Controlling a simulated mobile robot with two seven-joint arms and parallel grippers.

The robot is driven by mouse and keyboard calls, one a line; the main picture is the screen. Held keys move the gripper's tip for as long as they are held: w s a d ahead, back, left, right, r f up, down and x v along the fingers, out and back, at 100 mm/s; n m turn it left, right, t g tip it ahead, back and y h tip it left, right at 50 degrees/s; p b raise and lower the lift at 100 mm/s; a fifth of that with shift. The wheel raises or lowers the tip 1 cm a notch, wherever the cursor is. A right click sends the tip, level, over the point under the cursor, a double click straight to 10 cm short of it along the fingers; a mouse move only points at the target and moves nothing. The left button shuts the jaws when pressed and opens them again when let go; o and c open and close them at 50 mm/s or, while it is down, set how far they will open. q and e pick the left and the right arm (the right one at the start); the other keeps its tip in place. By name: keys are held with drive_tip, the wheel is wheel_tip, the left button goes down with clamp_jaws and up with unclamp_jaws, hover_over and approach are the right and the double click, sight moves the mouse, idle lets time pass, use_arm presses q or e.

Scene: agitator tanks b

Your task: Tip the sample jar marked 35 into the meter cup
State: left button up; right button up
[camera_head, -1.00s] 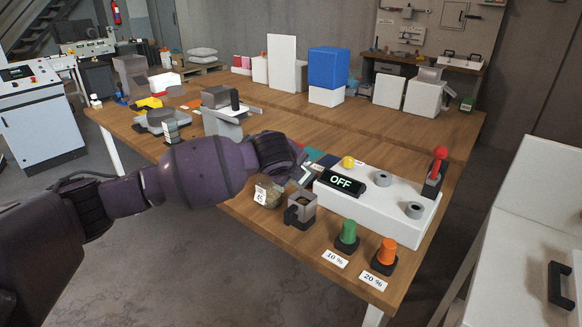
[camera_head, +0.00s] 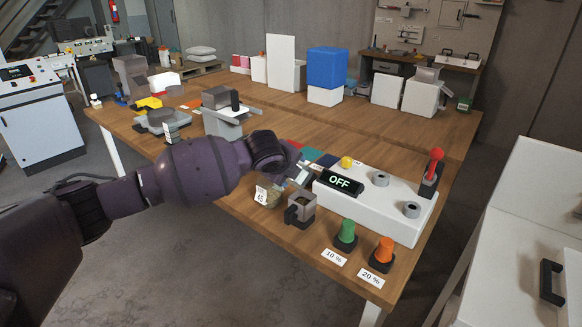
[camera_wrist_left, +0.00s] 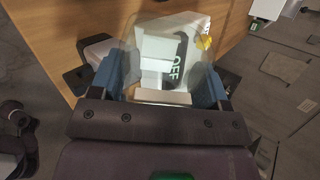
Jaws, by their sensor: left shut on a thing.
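My left gripper (camera_wrist_left: 165,88) is shut on a clear glass jar (camera_wrist_left: 150,55), seen between its blue fingers in the left wrist view. The jar's number cannot be read. In the head view this gripper (camera_head: 299,176) is above the table, just left of the OFF display and partly hidden by my wrist. A square, clear-walled cup (camera_head: 301,207) with a black handle stands below it, in front of the white meter box (camera_head: 385,205). Another jar (camera_head: 273,197), brown inside, with a label seeming to read 45, stands left of the cup. My right gripper is not in view.
A green knob (camera_head: 346,232) and an orange knob (camera_head: 384,250) stand at the front edge beside 10 % and 20 % cards. A red-topped lever (camera_head: 433,170) is at the box's right end. A grey machine (camera_head: 225,112) stands behind my forearm.

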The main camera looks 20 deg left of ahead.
use_arm(q)
drive_tip(key=shift+w+a+f+n+g+h, duration=0.2)
drive_tip(key=shift+a+n+h, duration=0.1)
drive_tip(key=shift+h, duration=0.15)
drive_tip(key=shift+w+a+f+n+g+h, duration=0.1)
drive_tip(key=shift+a+n+g+h, duration=0.15)
drive_tip(key=shift+h, duration=0.2)
drive_tip(key=shift+w+a+f+n+g+h, duration=0.15)
drive_tip(key=shift+n+g+h, duration=0.15)
drive_tip(key=shift+h, duration=0.2)
